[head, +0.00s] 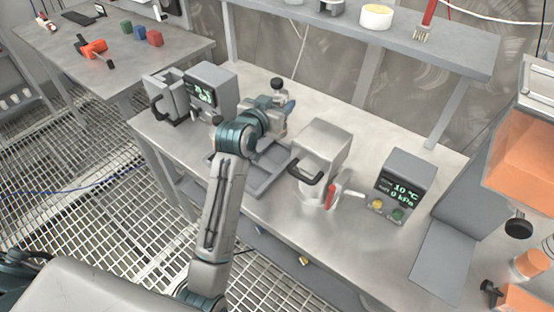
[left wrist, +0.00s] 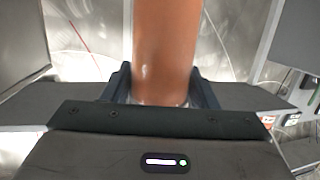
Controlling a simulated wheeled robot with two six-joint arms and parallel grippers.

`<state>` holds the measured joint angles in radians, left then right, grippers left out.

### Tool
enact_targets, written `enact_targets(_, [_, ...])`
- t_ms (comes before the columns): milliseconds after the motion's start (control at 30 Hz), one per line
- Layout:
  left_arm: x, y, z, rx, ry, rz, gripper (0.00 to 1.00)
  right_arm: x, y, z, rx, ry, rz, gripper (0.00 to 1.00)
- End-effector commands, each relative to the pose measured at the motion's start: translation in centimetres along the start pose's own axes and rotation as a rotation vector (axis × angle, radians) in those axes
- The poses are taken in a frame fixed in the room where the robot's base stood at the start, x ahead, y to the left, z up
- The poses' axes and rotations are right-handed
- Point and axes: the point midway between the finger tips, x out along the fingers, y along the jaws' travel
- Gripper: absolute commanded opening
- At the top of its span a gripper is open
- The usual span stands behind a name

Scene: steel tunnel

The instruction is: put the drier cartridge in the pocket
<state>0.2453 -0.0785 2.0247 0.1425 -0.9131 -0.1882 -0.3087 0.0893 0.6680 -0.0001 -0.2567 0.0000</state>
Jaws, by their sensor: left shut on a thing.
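My left gripper (head: 284,106) is above the back part of the steel bench, behind a low grey tray (head: 262,184). In the left wrist view its two dark fingers (left wrist: 160,88) are shut on an orange-brown cylinder, the drier cartridge (left wrist: 165,45). The cartridge runs up out of the top of that view, with a pale end low between the fingers. In the head view the gripper and arm hide it. I cannot tell for sure which part is the pocket. My right gripper is not in view.
A grey box with a display (head: 212,92) and a black-handled unit (head: 167,98) stand left of the gripper. A handled steel housing (head: 322,150) and a gauge box (head: 405,184) stand right. A shelf (head: 440,48) overhangs the bench's back.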

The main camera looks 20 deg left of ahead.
Motion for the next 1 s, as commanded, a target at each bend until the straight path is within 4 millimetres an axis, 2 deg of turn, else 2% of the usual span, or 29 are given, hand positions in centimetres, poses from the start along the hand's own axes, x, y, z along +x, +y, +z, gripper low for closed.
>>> enact_targets(300, [1.4,-0.1,4.8,0.000,-0.003,0.003,0.20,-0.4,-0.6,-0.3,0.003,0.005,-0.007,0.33])
enact_targets(467, [1.7,-0.1,6.3,0.001,-0.002,0.002,0.20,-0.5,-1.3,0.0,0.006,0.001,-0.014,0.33])
enact_targets(633, [2.2,-0.1,8.7,0.001,-0.003,0.003,0.20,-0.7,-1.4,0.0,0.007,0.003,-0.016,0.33])
enact_targets(767, [2.3,-0.1,9.5,0.001,0.000,0.001,0.20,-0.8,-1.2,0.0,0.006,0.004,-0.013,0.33])
enact_targets(1000, [2.3,-0.1,9.6,0.001,0.001,0.001,0.20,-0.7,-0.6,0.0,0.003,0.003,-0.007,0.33])
